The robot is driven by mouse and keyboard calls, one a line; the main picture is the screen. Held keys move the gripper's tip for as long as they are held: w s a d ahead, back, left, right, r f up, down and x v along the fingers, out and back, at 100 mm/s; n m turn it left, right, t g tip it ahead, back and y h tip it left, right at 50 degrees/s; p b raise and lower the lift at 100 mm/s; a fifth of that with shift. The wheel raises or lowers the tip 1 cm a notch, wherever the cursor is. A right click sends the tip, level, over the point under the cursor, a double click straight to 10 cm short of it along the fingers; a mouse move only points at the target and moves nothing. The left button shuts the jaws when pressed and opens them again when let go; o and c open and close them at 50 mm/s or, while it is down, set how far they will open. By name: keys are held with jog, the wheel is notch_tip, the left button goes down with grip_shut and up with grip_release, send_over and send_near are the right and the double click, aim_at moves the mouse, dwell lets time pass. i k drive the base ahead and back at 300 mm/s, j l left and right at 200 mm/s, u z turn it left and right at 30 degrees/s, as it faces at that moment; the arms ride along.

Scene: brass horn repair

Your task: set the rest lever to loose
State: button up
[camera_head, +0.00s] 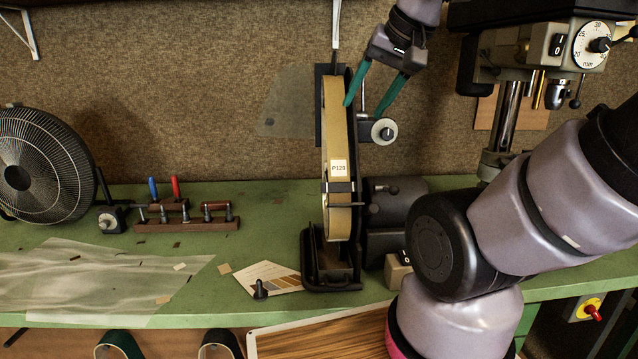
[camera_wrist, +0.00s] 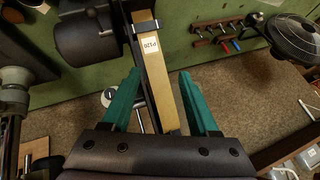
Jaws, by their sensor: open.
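The upright belt sander has a tan belt (camera_head: 339,115) marked P120; the belt also shows in the wrist view (camera_wrist: 160,80). A small dark rest (camera_head: 338,187) crosses the belt below the label. A short rod (camera_head: 371,208) and a dark lever-like part (camera_head: 380,189) stick out right of it; I cannot tell which is the rest lever or its setting. My gripper (camera_head: 363,110) is open and empty, with green fingers at the upper part of the sander, well above the rest. In the wrist view the fingers (camera_wrist: 160,72) appear either side of the belt; contact cannot be told.
A round dial knob (camera_head: 384,131) sits just below my fingers. A dark motor (camera_head: 398,215) is right of the belt. A drill press (camera_head: 505,110) stands at right. A tool rack (camera_head: 187,222) and fan (camera_head: 42,165) are at left. The green bench (camera_head: 265,205) has bare room between.

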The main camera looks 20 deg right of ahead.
aim_at(393, 189)
jog(key=k+j+z, duration=0.2)
jog(key=j, duration=0.3)
jog(key=k+j+z, duration=0.25)
jog(key=k+j, duration=0.15)
